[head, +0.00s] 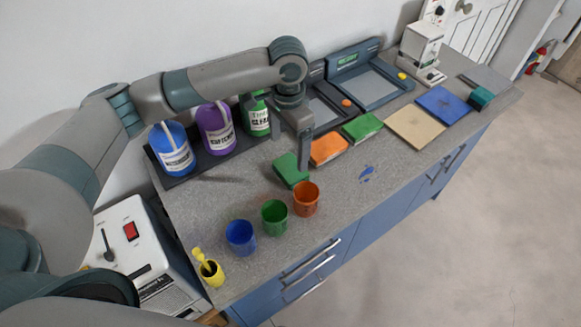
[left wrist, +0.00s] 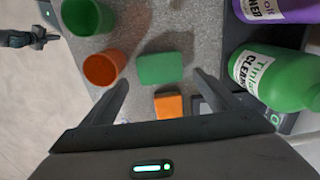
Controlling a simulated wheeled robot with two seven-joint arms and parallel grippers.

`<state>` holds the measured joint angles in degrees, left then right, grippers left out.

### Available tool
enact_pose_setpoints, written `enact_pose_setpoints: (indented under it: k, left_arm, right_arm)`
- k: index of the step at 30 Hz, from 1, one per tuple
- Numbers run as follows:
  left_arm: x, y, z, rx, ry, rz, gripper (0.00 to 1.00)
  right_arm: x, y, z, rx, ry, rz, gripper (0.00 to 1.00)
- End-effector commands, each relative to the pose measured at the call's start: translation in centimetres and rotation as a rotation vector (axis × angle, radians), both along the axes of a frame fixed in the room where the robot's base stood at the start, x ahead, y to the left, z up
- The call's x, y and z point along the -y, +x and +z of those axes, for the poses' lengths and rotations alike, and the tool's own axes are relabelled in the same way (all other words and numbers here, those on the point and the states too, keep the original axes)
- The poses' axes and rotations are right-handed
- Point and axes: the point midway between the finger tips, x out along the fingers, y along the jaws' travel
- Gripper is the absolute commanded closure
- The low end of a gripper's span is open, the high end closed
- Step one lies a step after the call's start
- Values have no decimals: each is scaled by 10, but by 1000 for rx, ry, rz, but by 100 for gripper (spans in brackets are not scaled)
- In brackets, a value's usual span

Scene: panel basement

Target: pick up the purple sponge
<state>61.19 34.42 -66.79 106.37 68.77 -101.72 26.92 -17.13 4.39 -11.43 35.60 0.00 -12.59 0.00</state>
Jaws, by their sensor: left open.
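No purple sponge shows in either view; the only purple thing is a bottle (head: 216,128) on a dark tray. A green sponge (head: 291,170) lies on the grey counter, and an orange sponge (head: 328,148) lies to its right. My left gripper (head: 287,148) is open and empty above the counter near the green sponge. In the left wrist view the green sponge (left wrist: 161,68) and orange sponge (left wrist: 168,105) show between and beyond its spread fingers. A small dark part, seemingly my right gripper (left wrist: 30,38), shows over the floor; its jaws are unclear.
Blue (head: 240,237), green (head: 274,217) and orange (head: 305,199) cups stand along the front edge, with a yellow cup (head: 211,272). Blue (head: 172,150) and green (head: 257,117) bottles flank the purple one. Another green block (head: 362,128), a tan board (head: 416,128) and scales (head: 365,80) lie right.

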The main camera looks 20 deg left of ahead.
Motion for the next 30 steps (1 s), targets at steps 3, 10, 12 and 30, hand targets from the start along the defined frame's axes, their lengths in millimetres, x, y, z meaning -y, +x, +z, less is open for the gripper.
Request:
enact_pose_setpoints:
  k: [3,10,12,30]
  left_arm:
    - [0,-1,-15,-2,0,0,16]
    - [0,0,-28,0,0,0,16]
    - [0,0,-28,0,0,0,16]
    - [-1,-4,-63,-2,0,1,16]
  right_arm:
    - [-3,-1,6,-1,3,-1,100]
    - [-2,-2,8,-2,2,0,100]
    - [0,-2,8,-3,0,0,100]
    - [6,-2,30,-4,-6,2,100]
